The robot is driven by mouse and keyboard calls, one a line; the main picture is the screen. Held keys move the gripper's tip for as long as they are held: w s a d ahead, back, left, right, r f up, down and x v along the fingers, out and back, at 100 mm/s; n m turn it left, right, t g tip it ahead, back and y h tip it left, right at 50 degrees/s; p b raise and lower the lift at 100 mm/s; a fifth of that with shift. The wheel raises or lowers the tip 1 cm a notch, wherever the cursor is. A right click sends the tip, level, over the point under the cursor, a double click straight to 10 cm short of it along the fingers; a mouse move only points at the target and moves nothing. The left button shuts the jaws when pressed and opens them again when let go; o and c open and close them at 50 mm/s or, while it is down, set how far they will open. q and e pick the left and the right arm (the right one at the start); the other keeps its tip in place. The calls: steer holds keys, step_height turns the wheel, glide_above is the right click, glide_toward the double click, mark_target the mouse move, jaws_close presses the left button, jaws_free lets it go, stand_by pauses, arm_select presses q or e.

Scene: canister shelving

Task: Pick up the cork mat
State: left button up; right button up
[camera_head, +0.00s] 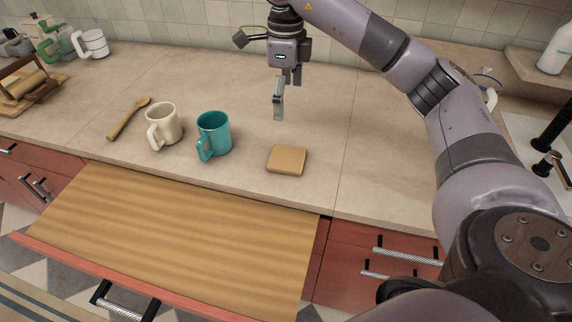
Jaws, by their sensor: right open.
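The cork mat (287,160) is a small tan square lying flat on the counter, right of the teal mug. My right gripper (287,96) hangs above the counter, behind the mat as seen here, pointing down. It is open and empty and is apart from the mat. Nothing lies on top of the mat. My left gripper does not show.
A teal mug (213,136) and a cream mug (163,126) stand left of the mat. A wooden spoon (128,118) lies farther left. An open drawer with a wooden top surface (180,230) juts out in front. The counter right of the mat is clear.

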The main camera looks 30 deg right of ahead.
glide_above(287, 157)
step_height(287, 157, down, 4)
step_height(287, 157, down, 8)
steer(key=shift+a+r+p, duration=0.15)
steer(key=shift+p, duration=0.75)
step_height(287, 157, down, 4)
steer(key=shift+f+p, duration=0.1)
steer(key=shift+p, duration=0.95)
steer(key=shift+f, duration=0.6)
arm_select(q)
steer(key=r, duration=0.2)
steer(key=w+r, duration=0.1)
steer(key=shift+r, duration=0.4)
arm_select(e)
steer(key=shift+c, duration=0.4)
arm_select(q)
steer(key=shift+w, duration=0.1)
arm_select(e)
steer(key=c, duration=1.2)
steer(key=shift+o, duration=0.2)
steer(key=shift+r, duration=0.15)
